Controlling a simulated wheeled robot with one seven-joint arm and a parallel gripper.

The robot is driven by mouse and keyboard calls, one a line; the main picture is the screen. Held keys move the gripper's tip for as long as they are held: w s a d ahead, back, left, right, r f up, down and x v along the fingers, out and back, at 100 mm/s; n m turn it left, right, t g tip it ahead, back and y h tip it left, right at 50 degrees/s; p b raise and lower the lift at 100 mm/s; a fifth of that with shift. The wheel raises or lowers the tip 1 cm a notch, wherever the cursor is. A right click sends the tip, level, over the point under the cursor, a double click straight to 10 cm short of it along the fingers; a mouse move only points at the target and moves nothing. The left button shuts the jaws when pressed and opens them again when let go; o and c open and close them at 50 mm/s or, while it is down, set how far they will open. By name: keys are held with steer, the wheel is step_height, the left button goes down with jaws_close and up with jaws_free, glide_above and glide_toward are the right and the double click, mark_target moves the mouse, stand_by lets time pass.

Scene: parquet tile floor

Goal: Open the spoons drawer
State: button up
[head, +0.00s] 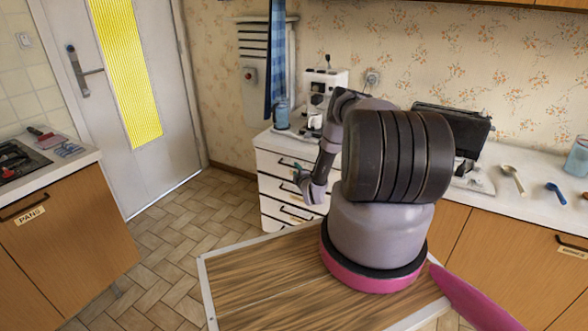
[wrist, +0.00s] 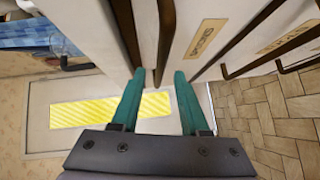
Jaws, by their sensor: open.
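A white drawer unit (head: 270,187) with dark bar handles stands under the counter in the head view. My gripper (head: 305,182) is close to its front, partly hidden by my own arm. In the wrist view my gripper (wrist: 159,74) has its two teal fingers apart, with nothing held. A dark handle (wrist: 166,30) appears between the fingertips; I cannot tell whether they reach around it. A drawer label (wrist: 207,38) beside this handle is turned and hard to read. The drawers look shut.
A cabinet labelled PANS (head: 60,225) stands at left. Open tile floor (head: 165,240) lies between it and the drawers, before a white door (head: 95,150).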

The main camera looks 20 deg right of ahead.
mark_target(294, 167)
steer(key=shift+w+d+f, duration=0.1)
steer(key=shift+w+f, duration=0.05)
steer(key=shift+w, duration=0.7)
steer(key=shift+w+d+f, duration=0.1)
steer(key=shift+w, duration=0.7)
jaws_close()
